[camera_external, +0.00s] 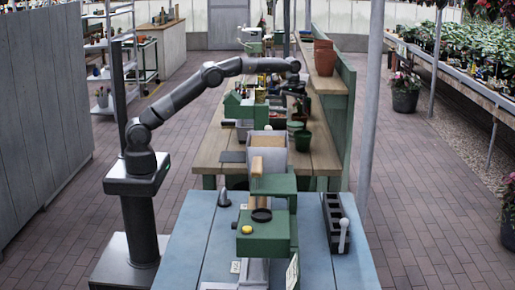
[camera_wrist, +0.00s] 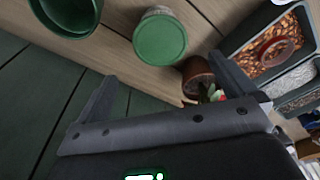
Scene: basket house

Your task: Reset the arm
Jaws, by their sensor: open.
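My arm reaches from its column at the left across to the wooden workbench (camera_external: 325,160) in the external view. My gripper (camera_wrist: 165,88) is open and empty in the wrist view, its two fingers spread wide. In the external view the arm's end hangs low over the bench's right part, among dark items, and its fingers are hard to make out. A green pot (camera_wrist: 72,12), a green-lidded jar (camera_wrist: 160,40) and a terracotta pot (camera_wrist: 197,72) lie beyond the fingers in the wrist view. None of them is between the fingers.
A dark tray (camera_wrist: 235,48) with compartments of brown and grey grains is at the wrist view's right. Green pots (camera_external: 303,141) stand near the arm's end. Terracotta pots (camera_external: 325,60) stand on the raised shelf. A blue table (camera_external: 190,240) with a green device (camera_external: 262,240) is in front.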

